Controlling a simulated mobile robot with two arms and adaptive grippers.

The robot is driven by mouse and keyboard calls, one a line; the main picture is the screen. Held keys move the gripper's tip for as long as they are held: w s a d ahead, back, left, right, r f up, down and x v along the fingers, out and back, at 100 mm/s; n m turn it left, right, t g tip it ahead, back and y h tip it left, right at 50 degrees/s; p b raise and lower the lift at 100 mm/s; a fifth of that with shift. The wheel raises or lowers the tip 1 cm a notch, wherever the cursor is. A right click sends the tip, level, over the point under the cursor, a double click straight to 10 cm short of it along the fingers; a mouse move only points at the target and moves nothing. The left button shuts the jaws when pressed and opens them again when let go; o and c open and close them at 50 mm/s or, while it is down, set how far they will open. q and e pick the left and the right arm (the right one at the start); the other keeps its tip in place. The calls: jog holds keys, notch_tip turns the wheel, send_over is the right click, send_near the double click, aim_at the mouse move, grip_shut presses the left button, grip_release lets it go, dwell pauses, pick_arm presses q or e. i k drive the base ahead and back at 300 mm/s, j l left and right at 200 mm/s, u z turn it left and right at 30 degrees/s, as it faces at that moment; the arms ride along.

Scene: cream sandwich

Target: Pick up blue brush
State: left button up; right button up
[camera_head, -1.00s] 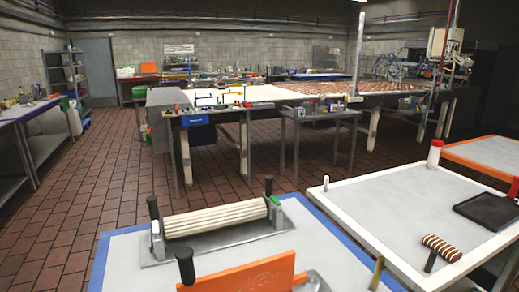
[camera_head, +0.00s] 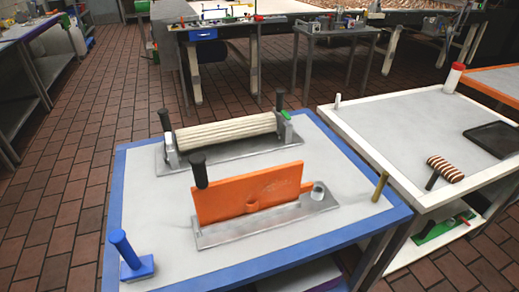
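A blue brush (camera_head: 133,260) with an upright handle and a flat rectangular blue base stands at the near left corner of the blue-edged table (camera_head: 150,180), in the head view. Its handle leans a little to the left. Neither of my grippers shows in the head view.
An orange board on a metal plate (camera_head: 250,193) with a black handle stands mid-table. A ribbed roller device (camera_head: 228,133) is behind it. A white-edged table (camera_head: 400,120) with a striped brush (camera_head: 446,170) and a black tray (camera_head: 496,143) adjoins at right. Tiled floor (camera_head: 60,200) is clear at left.

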aim_at(134, 268)
jog(key=u, duration=1.25)
